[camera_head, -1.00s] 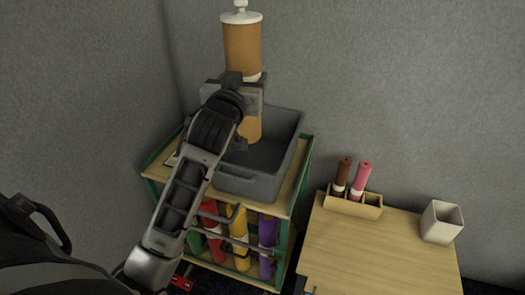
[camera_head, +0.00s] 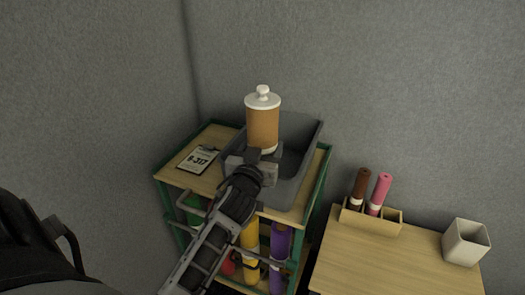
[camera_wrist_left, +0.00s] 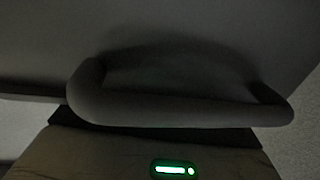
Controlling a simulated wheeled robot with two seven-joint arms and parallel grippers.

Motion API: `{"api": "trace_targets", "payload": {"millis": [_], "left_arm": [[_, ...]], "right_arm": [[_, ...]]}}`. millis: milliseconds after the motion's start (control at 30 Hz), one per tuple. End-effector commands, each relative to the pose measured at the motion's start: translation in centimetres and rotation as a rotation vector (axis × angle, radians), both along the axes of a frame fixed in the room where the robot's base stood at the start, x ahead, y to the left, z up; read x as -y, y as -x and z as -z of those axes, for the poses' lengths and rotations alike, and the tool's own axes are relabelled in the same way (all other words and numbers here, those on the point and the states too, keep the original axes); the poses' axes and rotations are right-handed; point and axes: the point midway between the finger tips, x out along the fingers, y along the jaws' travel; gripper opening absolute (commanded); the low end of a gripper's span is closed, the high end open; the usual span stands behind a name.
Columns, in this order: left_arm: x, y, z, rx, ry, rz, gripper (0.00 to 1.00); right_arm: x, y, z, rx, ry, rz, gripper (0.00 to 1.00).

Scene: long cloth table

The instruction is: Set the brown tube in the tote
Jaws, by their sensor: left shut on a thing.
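The orange-brown tube (camera_head: 263,125) with a white cap and knob stands upright in the head view. My left gripper (camera_head: 257,160) is shut on it from the front. The grey tote (camera_head: 308,133) sits on top of a green-framed cart. The tube's upper part shows above the tote's rim. Its lower part is hidden behind my gripper and the tote's front wall, so I cannot tell whether it touches the floor. The left wrist view is dark and shows a thick grey handle (camera_wrist_left: 180,108) close up. My right gripper is not in view.
A clipboard (camera_head: 198,158) lies on the cart top left of the tote. Yellow (camera_head: 250,243) and purple (camera_head: 280,255) tubes stand below. On the right, a wooden table holds a rack (camera_head: 371,217) with dark brown and pink tubes, and a white cup (camera_head: 466,242).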

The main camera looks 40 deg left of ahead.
Motion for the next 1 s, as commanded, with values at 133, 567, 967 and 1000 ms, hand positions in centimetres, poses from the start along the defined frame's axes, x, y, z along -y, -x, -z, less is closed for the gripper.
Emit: {"api": "trace_targets", "payload": {"millis": [133,567,967,1000], "left_arm": [[0.0,0.0,-0.1,0.007,-0.003,0.001,0.37],[0.0,0.0,0.3,0.002,0.0,0.001,0.85],[1.0,2.4,0.1,0.0,0.002,0.0,0.85],[1.2,3.1,0.1,0.0,0.003,0.001,0.85]], "right_arm": [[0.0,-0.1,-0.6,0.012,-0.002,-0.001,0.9],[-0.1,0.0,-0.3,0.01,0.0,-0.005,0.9],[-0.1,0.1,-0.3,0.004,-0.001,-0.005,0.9],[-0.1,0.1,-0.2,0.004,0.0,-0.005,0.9]]}}
